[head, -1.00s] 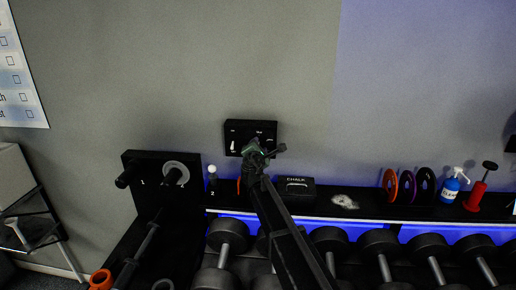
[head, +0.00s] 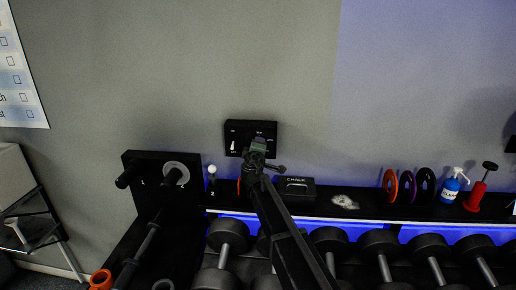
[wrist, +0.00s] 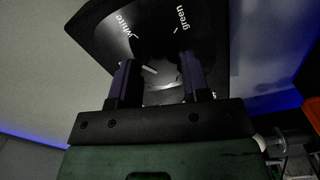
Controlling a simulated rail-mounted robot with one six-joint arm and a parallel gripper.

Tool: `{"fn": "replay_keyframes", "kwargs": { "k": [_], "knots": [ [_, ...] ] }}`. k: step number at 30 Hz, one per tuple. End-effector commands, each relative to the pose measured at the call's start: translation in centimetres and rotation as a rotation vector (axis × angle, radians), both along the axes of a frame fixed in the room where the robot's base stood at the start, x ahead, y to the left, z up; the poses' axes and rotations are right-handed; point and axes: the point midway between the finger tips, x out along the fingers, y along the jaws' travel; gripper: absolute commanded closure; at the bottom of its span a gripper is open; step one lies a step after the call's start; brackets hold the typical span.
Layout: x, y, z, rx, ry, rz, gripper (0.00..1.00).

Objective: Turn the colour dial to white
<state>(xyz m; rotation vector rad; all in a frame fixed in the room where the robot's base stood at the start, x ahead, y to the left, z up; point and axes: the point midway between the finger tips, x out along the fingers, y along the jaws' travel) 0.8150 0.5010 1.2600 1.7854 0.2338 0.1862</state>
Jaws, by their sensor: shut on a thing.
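The black control panel (head: 239,130) is on the wall, with a white switch (head: 234,146) at its left. My gripper (head: 258,143) reaches up to the panel's right part and hides the dial in the head view. In the wrist view, my gripper (wrist: 158,78) is shut on the colour dial (wrist: 165,77), one finger on each side. A short pale mark on the dial slants toward the upper left. The word "white" (wrist: 120,27) is above the left finger and "green" (wrist: 181,18) is above the right finger. Another label by the right finger is mostly hidden.
Below the panel, a black shelf holds a chalk box (head: 296,187), a white chalk patch (head: 345,202), coloured plates (head: 390,182), a spray bottle (head: 450,187) and a red pump-like object (head: 476,194). Several dumbbells (head: 378,243) sit underneath. A black plate stand (head: 140,192) is at left.

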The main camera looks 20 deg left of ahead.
Motion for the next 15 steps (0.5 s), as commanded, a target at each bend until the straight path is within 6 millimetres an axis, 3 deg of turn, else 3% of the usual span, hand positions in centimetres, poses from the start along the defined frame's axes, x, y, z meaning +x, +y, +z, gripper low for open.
{"fn": "replay_keyframes", "kwargs": {
  "k": [15],
  "knots": [
    [-0.07, -0.08, -0.03, 0.198, 0.053, -0.001, 0.81]
  ]
}}
